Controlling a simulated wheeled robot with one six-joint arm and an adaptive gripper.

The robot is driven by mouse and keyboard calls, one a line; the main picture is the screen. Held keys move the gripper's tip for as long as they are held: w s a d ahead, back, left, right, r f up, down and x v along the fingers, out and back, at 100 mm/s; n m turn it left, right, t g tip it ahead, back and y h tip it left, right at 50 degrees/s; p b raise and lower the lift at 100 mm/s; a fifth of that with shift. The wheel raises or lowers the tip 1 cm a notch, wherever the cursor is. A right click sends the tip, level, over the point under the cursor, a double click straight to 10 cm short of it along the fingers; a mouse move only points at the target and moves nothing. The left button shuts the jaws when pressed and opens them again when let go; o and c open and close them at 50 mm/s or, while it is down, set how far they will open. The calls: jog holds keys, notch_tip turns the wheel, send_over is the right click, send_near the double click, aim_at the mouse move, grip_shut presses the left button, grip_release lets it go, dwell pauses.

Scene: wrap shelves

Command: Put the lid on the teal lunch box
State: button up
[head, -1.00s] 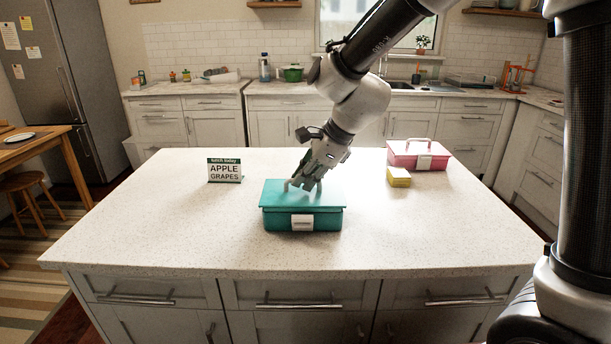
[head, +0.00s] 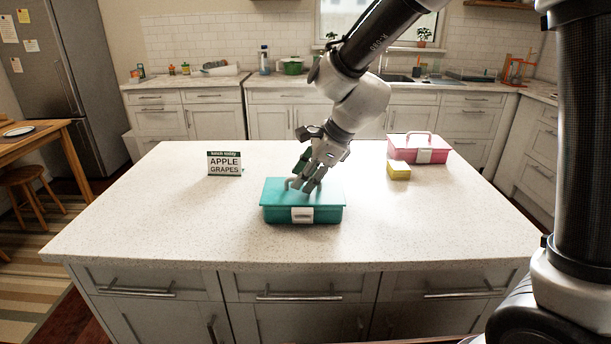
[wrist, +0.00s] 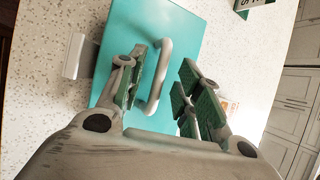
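The teal lunch box (head: 302,216) stands near the middle of the counter with a white latch on its front. Its teal lid (head: 272,190) lies on top and looks level and flush at the front. The lid (wrist: 185,30) and its light handle (wrist: 160,80) also show in the wrist view. My gripper (head: 306,184) is over the lid at the handle. The inside of the box is hidden.
A sign (head: 225,164) reading apple and grapes stands left of the box on the counter (head: 150,225). A pink lunch box (head: 420,149) with a handle and a small yellow box (head: 398,170) are at the back right. The front and left of the counter are clear.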

jog(key=v, duration=1.2)
jog(key=s+d+n+h, duration=0.1)
jog(key=s+d+n, duration=0.5)
jog(key=d, duration=0.3)
jog(key=s+d+n+h, duration=0.2)
jog(key=s+d+n, duration=0.4)
jog(key=d, duration=0.4)
jog(key=s+d+n+t+h, duration=0.1)
jog(key=s+d+n+h, duration=0.1)
jog(key=s+d+n, duration=0.3)
jog(key=s+d, duration=0.3)
jog(key=d, duration=0.2)
jog(key=shift+s+r+n, duration=0.2)
jog(key=shift+r+n, duration=0.05)
jog(key=shift+n, duration=0.15)
